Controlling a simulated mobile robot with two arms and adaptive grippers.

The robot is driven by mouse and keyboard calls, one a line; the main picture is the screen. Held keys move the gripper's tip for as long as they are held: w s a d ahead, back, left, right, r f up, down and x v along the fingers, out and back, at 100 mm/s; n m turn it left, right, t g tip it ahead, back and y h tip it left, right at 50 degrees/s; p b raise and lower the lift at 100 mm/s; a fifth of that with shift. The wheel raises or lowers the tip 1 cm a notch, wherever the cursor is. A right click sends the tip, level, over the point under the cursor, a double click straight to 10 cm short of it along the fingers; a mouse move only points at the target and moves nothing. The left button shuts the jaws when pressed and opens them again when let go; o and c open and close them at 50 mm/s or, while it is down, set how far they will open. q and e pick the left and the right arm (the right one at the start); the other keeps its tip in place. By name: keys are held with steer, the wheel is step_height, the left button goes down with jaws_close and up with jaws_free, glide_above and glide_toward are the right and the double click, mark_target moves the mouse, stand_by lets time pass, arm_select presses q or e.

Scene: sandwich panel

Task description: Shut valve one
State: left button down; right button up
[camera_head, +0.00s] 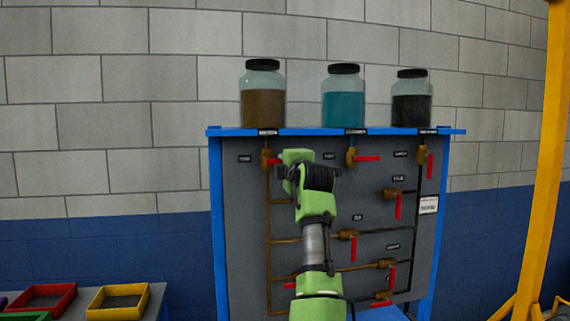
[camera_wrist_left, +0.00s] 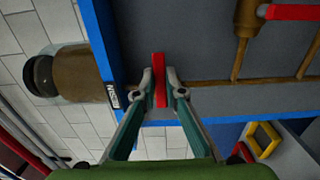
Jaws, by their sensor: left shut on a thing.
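The top left valve (camera_head: 266,158) is a brass fitting with a red handle, under the jar of brown liquid on the panel. Its label is too small to read, so I cannot tell its number. My left gripper (camera_head: 285,171) is at this valve, and my green arm covers part of the panel. In the left wrist view, the fingertips of my left gripper (camera_wrist_left: 160,88) are shut on a red handle (camera_wrist_left: 159,70). The handle lies about level, across the panel. My right gripper is not in view.
The blue-framed grey panel (camera_head: 240,230) carries several other brass valves with red handles, including one at the top middle (camera_head: 351,156). Jars with brown (camera_head: 263,108), teal (camera_head: 343,108) and black (camera_head: 411,108) contents stand on top. A yellow post (camera_head: 545,150) stands at right, coloured trays (camera_head: 118,301) at lower left.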

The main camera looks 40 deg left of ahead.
arm_select(q)
steer(key=c, duration=2.1)
jaws_free()
steer(key=v, duration=1.2)
